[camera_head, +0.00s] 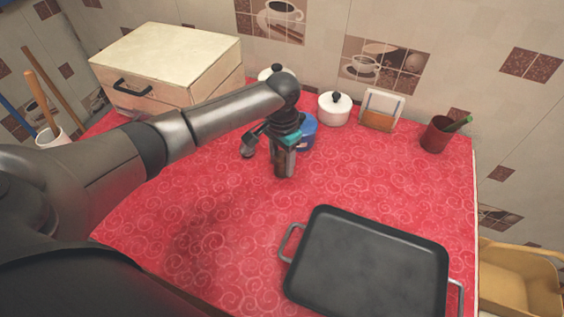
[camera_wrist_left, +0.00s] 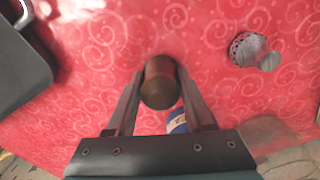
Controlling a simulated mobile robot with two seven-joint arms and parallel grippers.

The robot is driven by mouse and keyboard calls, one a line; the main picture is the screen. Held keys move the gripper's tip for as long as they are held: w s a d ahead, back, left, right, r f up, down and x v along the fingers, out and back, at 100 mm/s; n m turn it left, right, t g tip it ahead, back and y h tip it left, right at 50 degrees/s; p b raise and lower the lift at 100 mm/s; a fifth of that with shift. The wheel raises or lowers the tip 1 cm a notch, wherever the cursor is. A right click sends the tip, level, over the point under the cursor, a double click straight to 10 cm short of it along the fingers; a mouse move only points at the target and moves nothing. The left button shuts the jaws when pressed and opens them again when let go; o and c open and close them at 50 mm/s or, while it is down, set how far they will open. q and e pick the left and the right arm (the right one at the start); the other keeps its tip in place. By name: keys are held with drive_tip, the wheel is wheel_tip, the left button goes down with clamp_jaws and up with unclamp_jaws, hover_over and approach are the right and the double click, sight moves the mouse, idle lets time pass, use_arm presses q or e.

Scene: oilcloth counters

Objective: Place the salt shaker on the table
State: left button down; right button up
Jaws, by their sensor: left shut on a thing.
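My left gripper (camera_head: 283,172) is shut on a dark brown cylindrical shaker, which I take for the salt shaker. The shaker (camera_wrist_left: 160,83) shows end-on between the two fingers in the left wrist view. In the head view the fingers mostly hide it. It is over the red table (camera_head: 215,205), upright or nearly so; I cannot tell whether its base touches the cloth. My right gripper is not in view.
A black pan (camera_head: 370,265) lies front right. A grey metal object with a perforated head (camera_wrist_left: 246,48) lies beside the gripper. A blue container (camera_head: 308,130), white pot (camera_head: 334,110), napkin holder (camera_head: 380,115) and red cup (camera_head: 436,137) stand behind. Cloth left of the pan is clear.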

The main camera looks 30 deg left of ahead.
sight(282, 154)
use_arm(q)
drive_tip(key=c, duration=0.7)
unclamp_jaws()
drive_tip(key=o, duration=0.4)
drive_tip(key=shift+r, duration=0.2)
wheel_tip(282, 154, up, 11)
drive_tip(key=p, duration=0.3)
drive_tip(key=shift+p, duration=0.3)
drive_tip(key=shift+r, duration=0.4)
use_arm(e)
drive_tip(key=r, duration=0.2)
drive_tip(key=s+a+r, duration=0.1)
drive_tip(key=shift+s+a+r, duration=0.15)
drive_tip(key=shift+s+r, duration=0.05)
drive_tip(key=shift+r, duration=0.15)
